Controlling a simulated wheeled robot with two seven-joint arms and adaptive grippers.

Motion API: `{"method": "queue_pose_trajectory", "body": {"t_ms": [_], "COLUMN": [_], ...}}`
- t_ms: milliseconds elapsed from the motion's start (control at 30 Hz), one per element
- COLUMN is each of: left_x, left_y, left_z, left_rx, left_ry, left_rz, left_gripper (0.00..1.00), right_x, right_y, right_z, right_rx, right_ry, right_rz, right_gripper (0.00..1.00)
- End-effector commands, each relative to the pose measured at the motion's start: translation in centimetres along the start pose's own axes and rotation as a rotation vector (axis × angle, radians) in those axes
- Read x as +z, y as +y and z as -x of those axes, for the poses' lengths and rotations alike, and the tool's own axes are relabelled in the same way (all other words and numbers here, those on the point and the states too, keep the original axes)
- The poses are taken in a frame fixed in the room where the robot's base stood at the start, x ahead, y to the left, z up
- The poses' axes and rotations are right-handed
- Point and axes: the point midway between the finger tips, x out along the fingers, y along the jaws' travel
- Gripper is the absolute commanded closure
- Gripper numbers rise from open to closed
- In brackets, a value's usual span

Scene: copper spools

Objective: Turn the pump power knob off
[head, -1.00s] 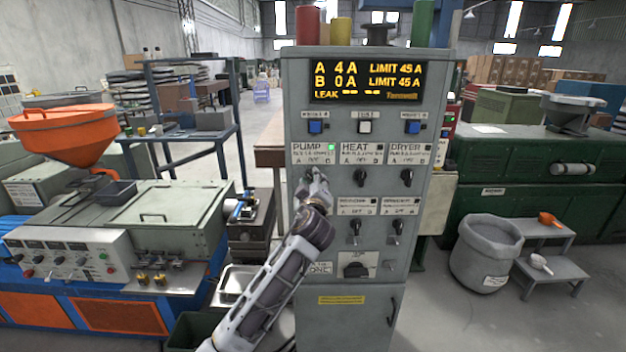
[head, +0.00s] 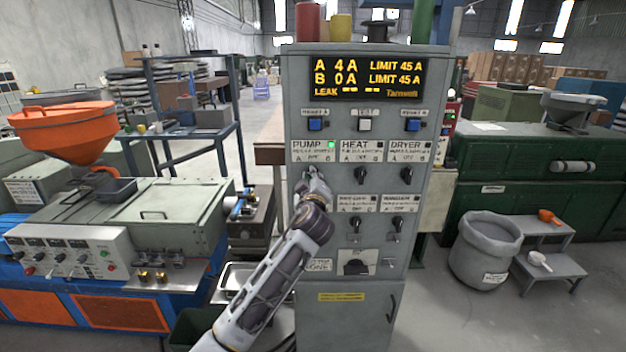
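The grey control panel (head: 430,215) stands in the middle of the head view. Its PUMP label (head: 308,145) is at the upper left of the knob rows, with a lit green lamp (head: 331,145) beside it. My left gripper (head: 310,175) is right in front of the pump knob's spot below that label. The gripper hides most or all of the knob, so its angle and any contact cannot be told. The fingers are too small and overlapped to tell open from shut. The display (head: 367,79) reads A 4 A and B 0 A. My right gripper is not in view.
The heat knob (head: 361,175) and dryer knob (head: 406,175) sit to the right in the same row. Two more knobs (head: 355,226) (head: 397,227) are below. An orange-hopper machine (head: 62,130) stands left; a grey bin (head: 487,252) stands right on open floor.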

Motion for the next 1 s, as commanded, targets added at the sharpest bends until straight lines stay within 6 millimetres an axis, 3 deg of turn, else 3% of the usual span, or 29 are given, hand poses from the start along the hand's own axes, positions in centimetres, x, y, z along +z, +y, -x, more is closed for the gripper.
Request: {"method": "queue_pose_trajectory", "body": {"t_ms": [467,1000], "left_x": [0.2,0.2], "left_y": [-0.2,-0.2], "left_z": [0.0,0.0], "left_rx": [-0.002,-0.002], "left_ry": [-0.001,-0.002], "left_rz": [-0.052,-0.247], "left_gripper": [1.0,1.0], "right_x": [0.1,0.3], "right_y": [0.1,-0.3], "right_z": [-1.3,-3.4], "right_rx": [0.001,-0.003], "right_ry": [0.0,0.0], "right_rz": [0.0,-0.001], "right_gripper": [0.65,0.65]}}
